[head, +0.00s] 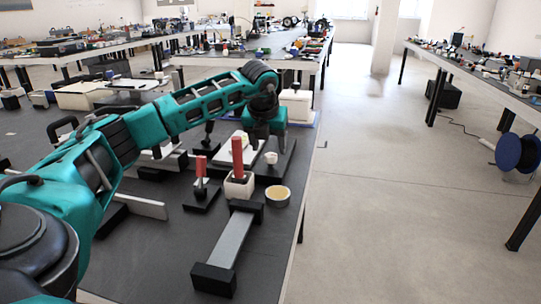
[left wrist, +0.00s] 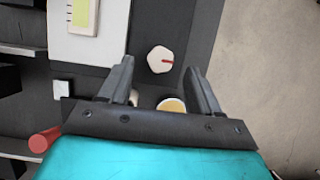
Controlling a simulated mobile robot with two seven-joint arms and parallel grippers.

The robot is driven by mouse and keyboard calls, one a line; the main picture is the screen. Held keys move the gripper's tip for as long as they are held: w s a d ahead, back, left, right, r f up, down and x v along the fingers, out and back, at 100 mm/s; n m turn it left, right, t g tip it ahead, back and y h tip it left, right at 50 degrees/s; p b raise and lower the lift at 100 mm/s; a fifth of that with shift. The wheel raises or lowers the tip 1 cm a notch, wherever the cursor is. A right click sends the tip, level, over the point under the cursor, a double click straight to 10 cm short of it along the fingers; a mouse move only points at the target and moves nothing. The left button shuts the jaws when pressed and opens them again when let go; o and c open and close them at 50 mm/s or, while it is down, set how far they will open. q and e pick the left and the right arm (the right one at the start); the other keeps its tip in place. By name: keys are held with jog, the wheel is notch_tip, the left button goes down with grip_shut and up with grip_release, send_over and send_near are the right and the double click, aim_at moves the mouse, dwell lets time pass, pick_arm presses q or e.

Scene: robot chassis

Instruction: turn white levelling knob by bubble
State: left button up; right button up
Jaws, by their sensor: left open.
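The white levelling knob (head: 271,157) stands on a dark base near the table's right edge. In the head view my wrist points down over the knob. My right gripper is not in view.
A red upright handle (head: 238,158) in a white block stands in front of the knob, with a yellowish round dish (head: 277,197) beside it. A second, smaller red handle (head: 201,167) and a grey bar (head: 231,240) are nearby.

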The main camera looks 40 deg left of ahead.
aim_at(270, 155)
pick_arm(q)
jog(key=shift+x, duration=1.75)
jog(key=c, duration=1)
